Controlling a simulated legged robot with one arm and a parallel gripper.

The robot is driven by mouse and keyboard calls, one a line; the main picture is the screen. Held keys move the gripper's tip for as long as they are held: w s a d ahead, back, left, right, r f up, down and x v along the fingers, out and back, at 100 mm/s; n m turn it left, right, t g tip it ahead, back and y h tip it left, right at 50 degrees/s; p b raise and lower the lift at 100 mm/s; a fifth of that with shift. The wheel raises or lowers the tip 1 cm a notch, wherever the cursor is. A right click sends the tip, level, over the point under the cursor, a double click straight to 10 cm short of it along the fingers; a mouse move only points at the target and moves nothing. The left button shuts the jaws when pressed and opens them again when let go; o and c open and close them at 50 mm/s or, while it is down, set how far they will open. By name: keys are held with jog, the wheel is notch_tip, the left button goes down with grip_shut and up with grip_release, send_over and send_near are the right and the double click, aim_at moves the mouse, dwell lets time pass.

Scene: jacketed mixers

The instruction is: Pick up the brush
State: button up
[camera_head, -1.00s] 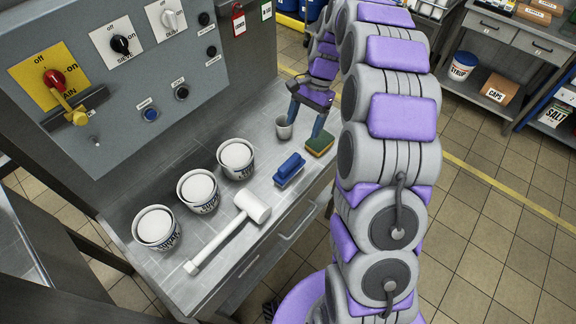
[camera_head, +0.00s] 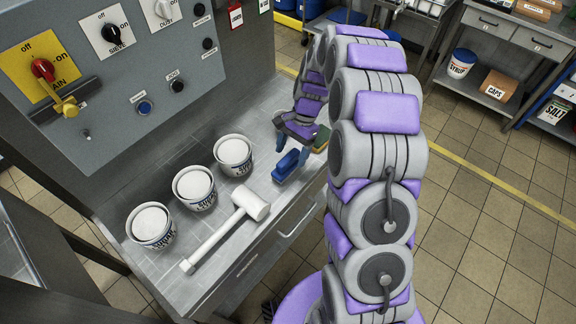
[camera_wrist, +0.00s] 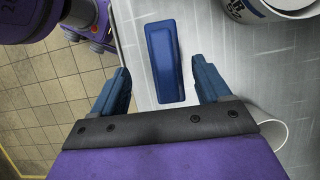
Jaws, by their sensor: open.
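The blue brush (camera_head: 290,165) lies on the steel counter near its front edge, to the right of the white mallet. In the wrist view the brush (camera_wrist: 164,60) lies lengthwise, with its near end between my two blue fingers. My gripper (camera_head: 293,146) is over the counter at the brush's far end. In the wrist view my gripper (camera_wrist: 163,85) is open, with a finger on each side and a gap to the brush. I cannot tell its exact height above the brush. The brush's underside is hidden.
A green and yellow sponge (camera_head: 321,139) sits just beyond my gripper. A white cup (camera_wrist: 273,133) shows partly behind my gripper. Several sugar tubs (camera_head: 194,187) and a white mallet (camera_head: 228,232) stand or lie to the left. A control panel (camera_head: 125,75) rises behind.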

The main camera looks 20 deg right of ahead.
aim_at(289, 157)
jog(key=x, duration=0.1)
jog(key=b+x, duration=0.1)
jog(key=x, duration=0.1)
jog(key=w+x, duration=0.1)
jog(key=x, duration=0.1)
jog(key=shift+s+f+b, duration=0.1)
jog(key=shift+f+b, duration=0.1)
jog(key=shift+b, duration=0.2)
jog(key=c, duration=1.3)
jog(key=shift+r, duration=0.1)
jog(key=shift+r, duration=0.1)
jog(key=shift+r+p, duration=0.7)
jog(key=shift+r, duration=0.9)
jog(key=shift+s+r, duration=0.2)
jog(key=shift+s, duration=0.05)
jog(key=s+r+p, duration=0.1)
jog(key=s+p, duration=0.1)
jog(key=s, duration=1.3)
jog(key=shift+s+p, duration=0.3)
jog(key=shift+p, duration=0.05)
jog(key=shift+d+r, duration=0.1)
